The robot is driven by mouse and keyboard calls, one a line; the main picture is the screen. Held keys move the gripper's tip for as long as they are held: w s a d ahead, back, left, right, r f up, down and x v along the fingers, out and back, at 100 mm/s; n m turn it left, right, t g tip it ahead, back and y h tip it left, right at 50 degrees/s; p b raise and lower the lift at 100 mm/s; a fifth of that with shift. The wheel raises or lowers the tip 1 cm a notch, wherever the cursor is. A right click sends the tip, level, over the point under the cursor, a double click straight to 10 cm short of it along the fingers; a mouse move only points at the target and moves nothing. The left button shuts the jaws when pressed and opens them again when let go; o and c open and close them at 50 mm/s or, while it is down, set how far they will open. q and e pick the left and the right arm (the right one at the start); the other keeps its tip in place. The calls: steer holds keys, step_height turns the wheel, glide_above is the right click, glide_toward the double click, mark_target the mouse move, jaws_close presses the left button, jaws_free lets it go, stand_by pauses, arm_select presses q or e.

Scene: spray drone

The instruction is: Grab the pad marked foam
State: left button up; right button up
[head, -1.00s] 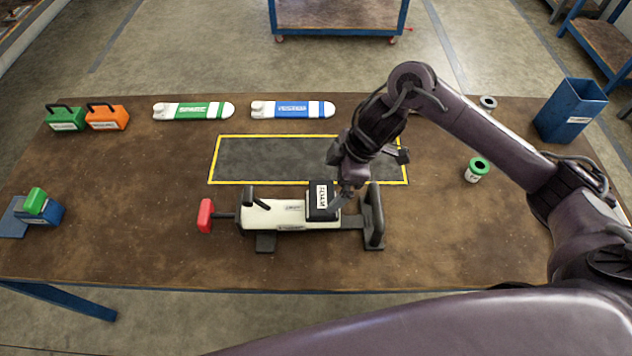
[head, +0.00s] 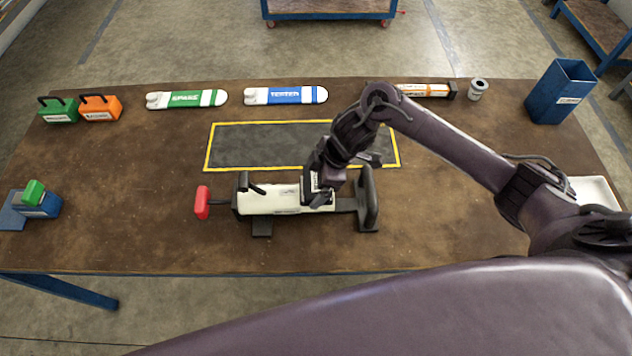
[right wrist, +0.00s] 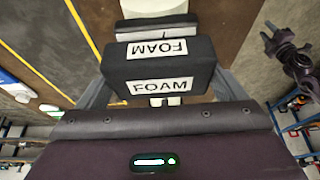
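The foam pad (head: 313,186) is a black block at the right end of the white-bodied unit (head: 268,199), mostly hidden by my right gripper in the head view. In the right wrist view the pad (right wrist: 158,66) shows two white FOAM labels and fills the space in front of the palm. My right gripper (head: 318,194) is at the pad, with one finger on each side of it. No clear gap shows between fingers and pad, and I cannot tell whether they press on it.
A yellow-bordered dark mat (head: 240,147) lies behind the unit. Green (head: 186,99) and blue (head: 285,95) labelled tools lie at the back. A blue bin (head: 560,92) stands back right, and a white tray (head: 594,192) lies at right.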

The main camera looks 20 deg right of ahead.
steer(key=shift+c, duration=1.2)
arm_select(q)
steer(key=shift+s, duration=0.65)
arm_select(e)
steer(key=shift+c, duration=0.2)
steer(key=shift+r, duration=0.15)
